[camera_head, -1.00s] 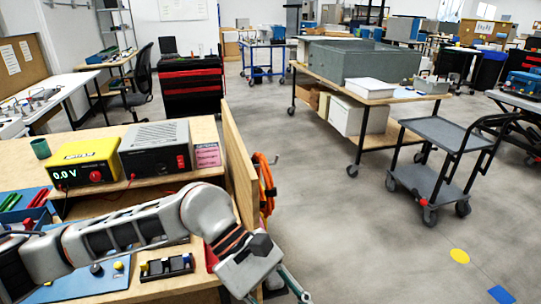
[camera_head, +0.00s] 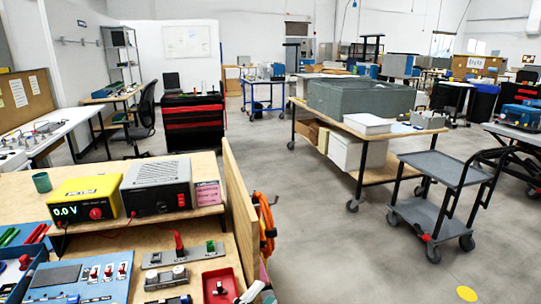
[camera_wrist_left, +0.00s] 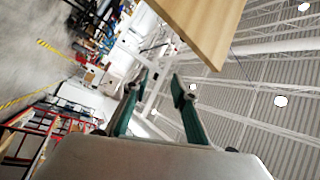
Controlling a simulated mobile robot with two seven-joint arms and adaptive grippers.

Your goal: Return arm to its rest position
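My left gripper (camera_wrist_left: 160,78) shows in the left wrist view, with its two green fingers spread apart and nothing between them. A wooden panel edge (camera_wrist_left: 205,25) is above and to the right of the fingers, apart from them. In the head view, my left arm no longer crosses the workbench; only a small pale part, perhaps mine, shows at the bottom edge beside the red tray (camera_head: 221,284). My right gripper is in neither view.
The workbench holds a yellow meter (camera_head: 85,198) reading 0.0 V, a grey power supply (camera_head: 158,187), a blue panel (camera_head: 82,276) and a switch strip (camera_head: 182,254). A wooden side panel (camera_head: 239,205) bounds it, with orange cable (camera_head: 267,225) outside. A grey cart (camera_head: 436,168) stands right; floor between is clear.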

